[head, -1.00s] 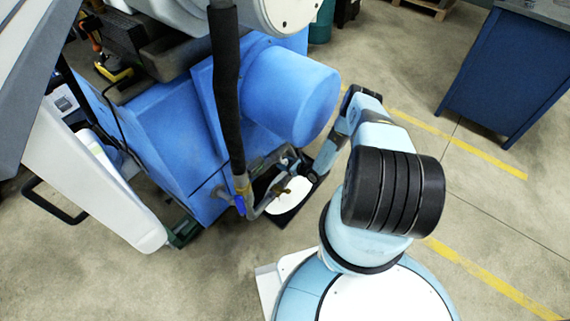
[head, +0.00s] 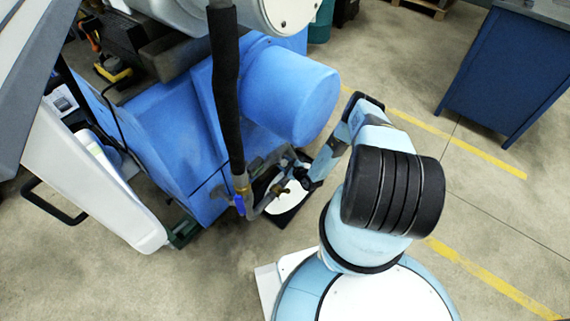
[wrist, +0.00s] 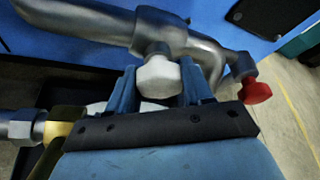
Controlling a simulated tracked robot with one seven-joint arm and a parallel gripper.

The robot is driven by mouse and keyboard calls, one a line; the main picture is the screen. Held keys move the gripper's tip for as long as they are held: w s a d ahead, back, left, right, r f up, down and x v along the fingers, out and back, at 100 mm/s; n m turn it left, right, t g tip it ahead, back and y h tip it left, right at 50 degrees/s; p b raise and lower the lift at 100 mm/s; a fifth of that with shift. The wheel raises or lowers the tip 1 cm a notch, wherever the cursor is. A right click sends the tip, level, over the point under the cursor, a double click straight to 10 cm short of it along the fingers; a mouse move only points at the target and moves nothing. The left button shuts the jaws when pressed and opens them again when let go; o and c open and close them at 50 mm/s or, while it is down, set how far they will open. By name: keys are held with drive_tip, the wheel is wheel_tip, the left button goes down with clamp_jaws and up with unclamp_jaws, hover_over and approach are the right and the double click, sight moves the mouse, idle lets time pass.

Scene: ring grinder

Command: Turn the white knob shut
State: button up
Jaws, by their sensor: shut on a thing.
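The white knob (wrist: 158,78) is a pale, faceted cap on a grey metal pipe (wrist: 90,22) in the wrist view. My gripper (wrist: 158,84) has its two blue fingers on either side of the knob and is shut on it. In the head view my gripper (head: 300,170) is small and dark beside the pipework under the blue machine, and the knob cannot be made out there.
A red knob (wrist: 256,90) sits on the same pipe to the right. A brass fitting (wrist: 62,130) is at lower left. The blue machine (head: 170,130) stands close by, with a black hose (head: 226,90) hanging down. Open floor lies to the right.

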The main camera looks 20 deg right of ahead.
drive_tip(key=shift+w+r, duration=0.1)
drive_tip(key=shift+w, duration=0.05)
drive_tip(key=o, duration=1)
drive_tip(key=v, duration=1.4)
